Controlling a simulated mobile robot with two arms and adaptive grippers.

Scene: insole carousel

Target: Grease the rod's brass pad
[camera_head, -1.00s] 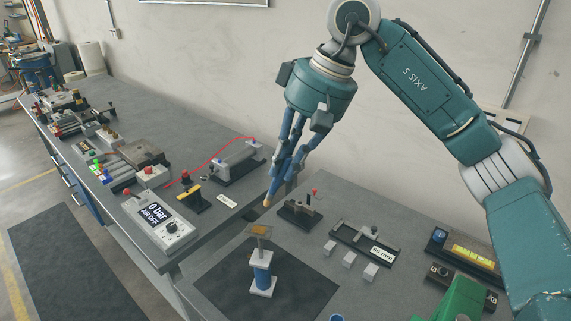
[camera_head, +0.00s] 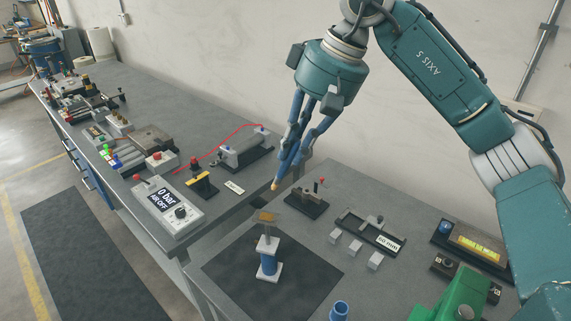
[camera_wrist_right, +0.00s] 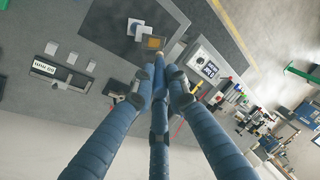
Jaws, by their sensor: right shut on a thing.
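The brass pad (camera_head: 268,217) is a small tan-gold plate on top of the rod, which stands upright in a blue cylinder (camera_head: 268,264) with pale end blocks. The pad also shows in the right wrist view (camera_wrist_right: 154,43). My right gripper (camera_head: 287,165) points down above and slightly right of the pad. Its blue fingers are shut on a slim tool with a tan tip (camera_head: 275,185); the fingers hide most of it. In the wrist view the tan tip (camera_wrist_right: 158,58) appears close to the pad, with a gap visible in the head view. My left gripper is out of view.
The cylinder stands on a dark mat (camera_head: 315,275). A black fixture with a red knob (camera_head: 306,203), several pale blocks (camera_head: 355,247) and a blue cup (camera_head: 339,310) are nearby. The air control box (camera_head: 168,209) is on the adjoining bench at left.

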